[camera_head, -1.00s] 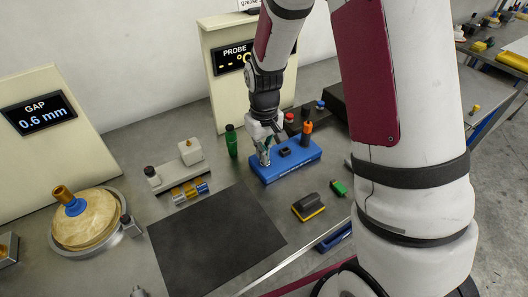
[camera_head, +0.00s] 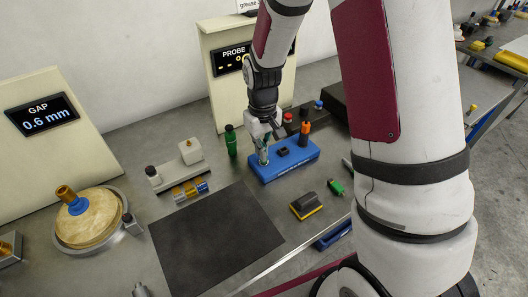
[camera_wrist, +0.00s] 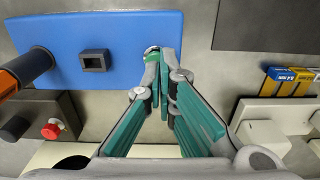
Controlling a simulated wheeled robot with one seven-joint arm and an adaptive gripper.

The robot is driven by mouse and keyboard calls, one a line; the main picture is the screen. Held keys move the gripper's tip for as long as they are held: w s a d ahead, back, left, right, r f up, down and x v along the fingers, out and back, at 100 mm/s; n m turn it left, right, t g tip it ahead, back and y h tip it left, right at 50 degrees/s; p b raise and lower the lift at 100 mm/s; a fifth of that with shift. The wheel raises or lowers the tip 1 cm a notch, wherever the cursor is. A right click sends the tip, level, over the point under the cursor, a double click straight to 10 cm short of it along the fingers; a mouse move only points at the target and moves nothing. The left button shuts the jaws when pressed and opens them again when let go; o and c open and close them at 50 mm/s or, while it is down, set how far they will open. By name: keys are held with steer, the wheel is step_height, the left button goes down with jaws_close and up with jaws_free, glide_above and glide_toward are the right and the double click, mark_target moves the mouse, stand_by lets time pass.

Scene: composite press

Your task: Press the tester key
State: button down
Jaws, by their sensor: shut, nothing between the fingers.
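The blue tester block (camera_head: 290,169) lies on the bench below the PROBE display (camera_head: 229,60). It carries a dark square socket (camera_head: 283,152) and an orange-and-black upright handle (camera_head: 305,132). My gripper (camera_head: 264,160) points down at the block's left end, its fingers closed and empty. In the wrist view the fingertips (camera_wrist: 161,54) are at a small round pale-and-green key (camera_wrist: 152,49) on the blue block (camera_wrist: 115,25). The fingertips partly cover the key. I cannot tell whether they touch it or whether it is pushed down.
A green bottle (camera_head: 231,141) stands left of the block. A red button (camera_head: 288,118) is behind it. A black-and-yellow block (camera_head: 306,206) and a green item (camera_head: 335,186) lie in front. A bare dark mat (camera_head: 215,240) lies at front left.

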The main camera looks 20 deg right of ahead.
step_height(320, 180, up, 11)
steer(key=shift+r+b, duration=0.2)
steer(key=shift+b, duration=0.15)
stand_by(0.3)
steer(key=s+r+m+t, duration=0.1)
steer(key=s+r+t, duration=0.1)
steer(key=s+r, duration=0.5)
steer(key=s+r+m+t, duration=0.1)
steer(key=s+r+t, duration=0.2)
steer(key=s+r, duration=0.5)
steer(key=s, duration=0.7)
steer(key=shift+d, duration=0.3)
steer(key=shift+w, duration=0.1)
